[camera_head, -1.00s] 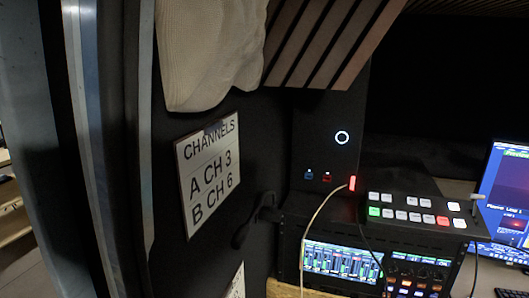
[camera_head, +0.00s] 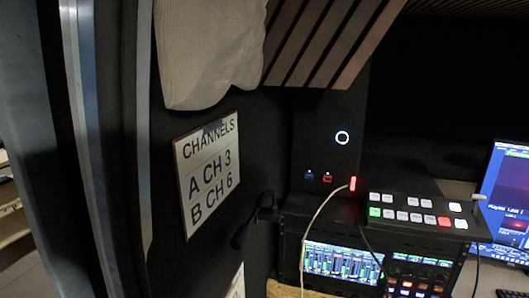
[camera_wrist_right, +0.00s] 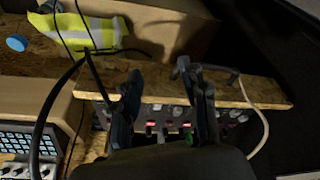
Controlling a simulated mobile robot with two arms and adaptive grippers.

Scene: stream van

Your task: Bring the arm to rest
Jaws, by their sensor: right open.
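My right gripper (camera_wrist_right: 160,75) shows in the right wrist view. Its two dark fingers stand apart, with nothing held between them. Behind and below the fingers is a panel with knobs and red-lit buttons (camera_wrist_right: 168,126), under a wooden board edge (camera_wrist_right: 262,94). I cannot tell how far the fingers are from the board. No gripper is clearly recognisable in the head view; a small dark shape (camera_head: 244,234) beside the rack there is too dark to identify. My left gripper is in neither view.
A button switcher (camera_head: 415,212) sits on the rack with a lit screen (camera_head: 342,262). A monitor (camera_head: 505,190) stands at the right. A channel sign (camera_head: 207,172) hangs on the wall. In the wrist view, dark cables (camera_wrist_right: 65,85) and a hi-vis cloth (camera_wrist_right: 85,33) lie nearby.

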